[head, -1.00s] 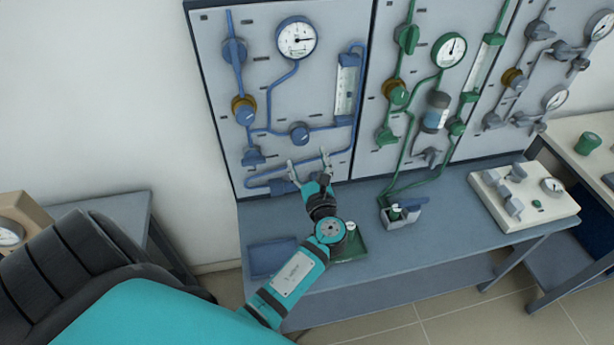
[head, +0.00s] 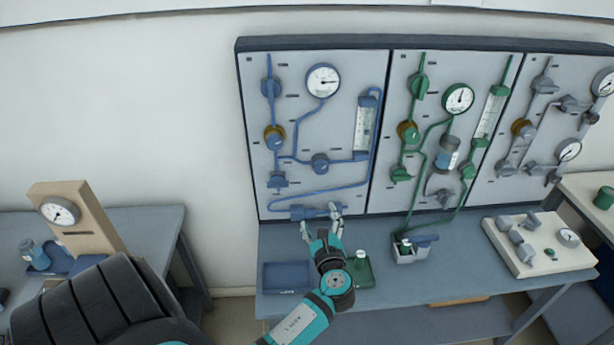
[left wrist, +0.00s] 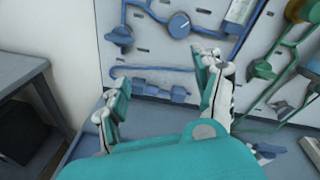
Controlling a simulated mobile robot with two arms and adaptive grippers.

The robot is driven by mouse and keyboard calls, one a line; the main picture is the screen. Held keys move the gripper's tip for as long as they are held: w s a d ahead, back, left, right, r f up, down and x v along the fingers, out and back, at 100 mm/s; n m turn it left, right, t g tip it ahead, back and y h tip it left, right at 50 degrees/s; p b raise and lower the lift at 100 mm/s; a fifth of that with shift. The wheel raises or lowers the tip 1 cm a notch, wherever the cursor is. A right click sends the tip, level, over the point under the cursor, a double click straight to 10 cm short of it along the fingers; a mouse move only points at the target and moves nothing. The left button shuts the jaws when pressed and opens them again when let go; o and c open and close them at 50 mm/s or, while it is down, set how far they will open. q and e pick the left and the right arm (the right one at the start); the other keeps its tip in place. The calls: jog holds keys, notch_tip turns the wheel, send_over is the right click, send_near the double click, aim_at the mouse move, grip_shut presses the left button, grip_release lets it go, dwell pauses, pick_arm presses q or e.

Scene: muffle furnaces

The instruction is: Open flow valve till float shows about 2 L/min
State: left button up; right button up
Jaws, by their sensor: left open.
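The left panel section (head: 345,70) carries blue tubing and a clear float tube (head: 364,128) at its right; I cannot read the float's height. A blue knob (head: 320,163) sits left of the float tube's foot, and a blue fitting (head: 361,155) is at that foot. My left gripper (head: 321,222) is open and empty, in front of the panel's bottom edge by a low blue fitting (head: 310,212). In the left wrist view, the open fingers (left wrist: 158,80) are spread below the blue knob (left wrist: 179,25); nothing is between them. My right gripper is not seen.
Green (head: 420,85) and grey (head: 547,83) valves fill the panel sections to the right. On the bench stand a blue tray (head: 287,277), a green tray (head: 361,272) and a white fixture board (head: 540,245). A gauge stand (head: 78,215) is at left.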

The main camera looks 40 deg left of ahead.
pick_arm(q)
jog(key=s+d+f+n+g+h, duration=0.3)
jog(key=s+d+f+n+h, duration=0.2)
jog(key=s+n, duration=0.5)
notch_tip(320, 180, down, 2)
jog(key=shift+s+f+n+g, duration=0.2)
jog(key=shift+s+n+g, duration=0.1)
jog(key=shift+s+g, duration=0.1)
jog(key=shift+w, duration=0.1)
dwell(0.6)
